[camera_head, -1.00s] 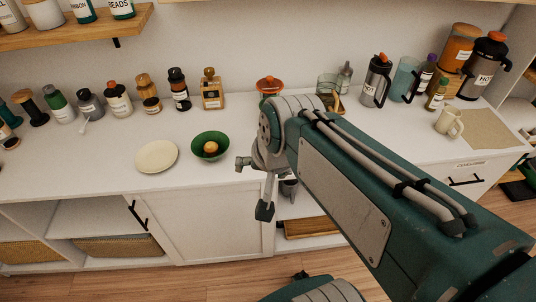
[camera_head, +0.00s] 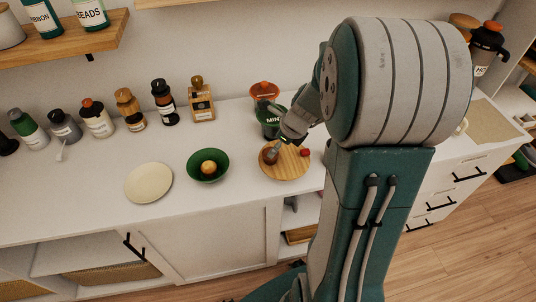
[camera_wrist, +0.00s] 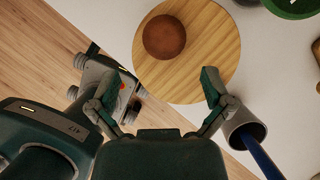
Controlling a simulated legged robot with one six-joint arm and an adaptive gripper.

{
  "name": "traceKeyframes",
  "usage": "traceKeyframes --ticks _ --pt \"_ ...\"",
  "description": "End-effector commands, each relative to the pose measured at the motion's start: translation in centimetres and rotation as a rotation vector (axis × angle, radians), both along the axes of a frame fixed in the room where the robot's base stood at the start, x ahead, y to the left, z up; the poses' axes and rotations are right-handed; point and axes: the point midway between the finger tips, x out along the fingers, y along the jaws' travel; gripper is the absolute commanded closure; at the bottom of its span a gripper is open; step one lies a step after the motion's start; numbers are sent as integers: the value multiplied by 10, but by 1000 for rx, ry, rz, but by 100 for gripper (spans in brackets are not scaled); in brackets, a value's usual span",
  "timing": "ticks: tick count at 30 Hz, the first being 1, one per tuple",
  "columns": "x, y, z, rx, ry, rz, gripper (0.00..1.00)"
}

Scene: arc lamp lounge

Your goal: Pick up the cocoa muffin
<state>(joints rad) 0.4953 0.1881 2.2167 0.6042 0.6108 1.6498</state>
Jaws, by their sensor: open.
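The cocoa muffin (camera_wrist: 164,37) is a round dark-brown piece on a round wooden board (camera_wrist: 190,75) in the wrist view. In the head view it shows as a brown piece (camera_head: 269,157) at the left of the board (camera_head: 285,170). My gripper (camera_wrist: 163,78) is open and empty, its two fingers spread over the near part of the board, with the muffin beyond the fingertips. In the head view my gripper (camera_head: 279,147) is close to the muffin, partly hidden by my own arm. I cannot tell there whether they touch.
A green bowl (camera_head: 194,178) holding a golden-brown round item and a cream plate (camera_head: 148,183) stand left. A dark-green mint container (camera_head: 270,125) stands behind the board. A grey tube (camera_wrist: 246,132) with a blue stick shows beside my right finger.

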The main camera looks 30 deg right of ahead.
Motion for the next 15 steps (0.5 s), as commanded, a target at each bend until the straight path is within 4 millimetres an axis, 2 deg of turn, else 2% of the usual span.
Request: traceKeyframes --ticks 3,8,15 --pt "5 3 -15 2 2 2 0" --pt "9 5 -25 0 2 2 0" --pt "24 13 -56 0 1 3 0"
